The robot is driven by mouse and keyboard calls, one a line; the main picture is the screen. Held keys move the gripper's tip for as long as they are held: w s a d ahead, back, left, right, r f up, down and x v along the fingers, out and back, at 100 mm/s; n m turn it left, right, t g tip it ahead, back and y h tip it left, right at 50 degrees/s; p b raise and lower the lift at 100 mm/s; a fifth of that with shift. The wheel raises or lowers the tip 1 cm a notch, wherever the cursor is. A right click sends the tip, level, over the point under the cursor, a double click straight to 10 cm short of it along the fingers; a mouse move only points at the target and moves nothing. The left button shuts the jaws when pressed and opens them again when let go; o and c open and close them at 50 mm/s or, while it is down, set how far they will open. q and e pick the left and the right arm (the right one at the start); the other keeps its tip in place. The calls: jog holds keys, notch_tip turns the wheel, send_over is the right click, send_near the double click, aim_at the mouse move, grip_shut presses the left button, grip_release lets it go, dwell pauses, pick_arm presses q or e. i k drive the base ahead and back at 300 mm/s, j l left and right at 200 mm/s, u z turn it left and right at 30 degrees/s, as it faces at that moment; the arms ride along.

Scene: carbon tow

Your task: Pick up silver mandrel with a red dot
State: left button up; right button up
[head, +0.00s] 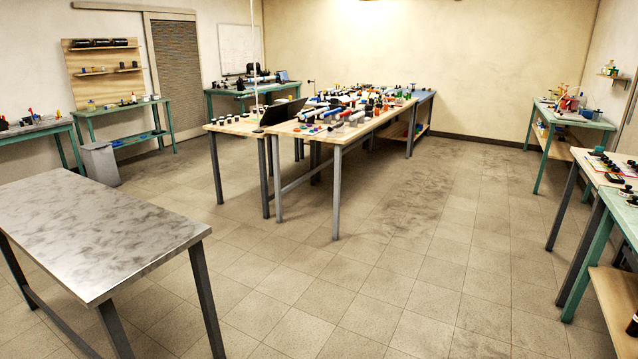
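I cannot make out a silver mandrel with a red dot in the head view. Many small items stand on the long wooden table (306,131) in the middle of the room, including white and blue cylinders, but they are too small to tell apart. Neither of my grippers shows in the head view.
A bare metal-topped table (90,232) stands close at the left. Green benches line the left wall (128,106) and the right side (577,121). A grey bin (101,165) stands at left. The tiled floor (400,270) is clear towards the middle table.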

aim_at(360, 114)
jog(key=i, duration=2.8)
jog(key=i+z, duration=0.1)
jog(key=i, duration=0.4)
jog(key=i+j+z, duration=0.1)
jog(key=i, duration=0.4)
jog(key=i+j+z, duration=0.15)
jog(key=i, duration=0.35)
jog(key=i+j+z, duration=0.1)
jog(key=i+j, duration=0.15)
jog(key=i, duration=0.25)
jog(key=i+l+u, duration=0.15)
jog(key=u, duration=0.3)
jog(key=i+l+u, duration=0.2)
jog(key=u, duration=0.2)
jog(key=i, duration=0.1)
